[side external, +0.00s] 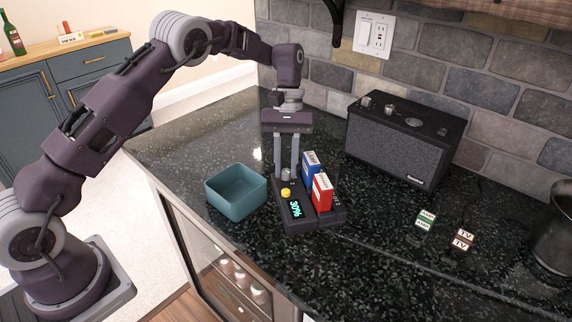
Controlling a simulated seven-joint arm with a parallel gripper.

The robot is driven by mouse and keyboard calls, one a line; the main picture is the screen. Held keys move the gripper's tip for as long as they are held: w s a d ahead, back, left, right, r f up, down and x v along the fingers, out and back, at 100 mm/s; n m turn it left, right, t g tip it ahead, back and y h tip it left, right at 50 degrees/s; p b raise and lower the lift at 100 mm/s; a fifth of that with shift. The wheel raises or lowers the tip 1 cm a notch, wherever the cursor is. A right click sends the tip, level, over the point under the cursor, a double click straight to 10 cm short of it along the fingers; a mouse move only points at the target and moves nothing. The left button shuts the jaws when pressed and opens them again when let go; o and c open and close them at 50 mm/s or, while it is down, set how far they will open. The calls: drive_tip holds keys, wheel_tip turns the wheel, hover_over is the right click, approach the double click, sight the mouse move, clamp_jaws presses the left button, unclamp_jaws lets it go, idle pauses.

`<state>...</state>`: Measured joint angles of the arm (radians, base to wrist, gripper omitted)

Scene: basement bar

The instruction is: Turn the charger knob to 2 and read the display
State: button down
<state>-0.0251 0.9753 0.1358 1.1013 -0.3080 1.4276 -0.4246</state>
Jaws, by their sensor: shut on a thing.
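The charger (325,219) is a black box on the dark counter. Its lit display (295,208) reads what looks like 30% in cyan digits. A yellow button (285,192) sits just behind the display. A blue battery (310,170) and a red battery (322,192) stand upright in the charger's right side. My gripper (287,171) points straight down at the charger's back left, shut on the small grey knob (287,175). The fingers partly hide the knob, and I cannot read its setting.
An empty-looking teal bin (236,192) stands left of the charger. A black speaker (402,140) is behind right, against the stone wall. A green-and-white block (425,220) and a brown-and-white block (462,241) lie right. A dark pot (553,240) stands at the far right edge.

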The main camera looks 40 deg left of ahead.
sight(286, 169)
drive_tip(key=c, duration=1.3)
unclamp_jaws()
drive_tip(key=shift+o, duration=0.2)
wheel_tip(286, 169, up, 10)
